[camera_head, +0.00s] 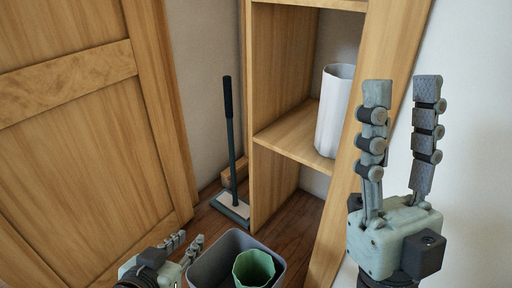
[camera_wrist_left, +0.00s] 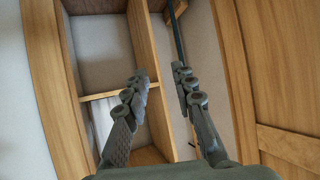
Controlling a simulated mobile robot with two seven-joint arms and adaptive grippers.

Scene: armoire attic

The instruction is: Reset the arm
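My left gripper (camera_head: 190,238) is low in the head view, left of a grey bin. Its two fingers are apart with nothing between them, as the left wrist view (camera_wrist_left: 160,75) shows. My right gripper (camera_head: 403,84) is raised at the right of the head view, fingers pointing up. Its fingers are apart and empty, in front of the white wall and the shelf's right side. Most of both arms is out of view.
A grey bin (camera_head: 208,262) holds a green container (camera_head: 254,268) at the bottom. A wooden shelf (camera_head: 292,132) carries a white ribbed bin (camera_head: 334,112). A mop (camera_head: 231,135) stands left of the shelf. A wooden door (camera_head: 75,150) fills the left.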

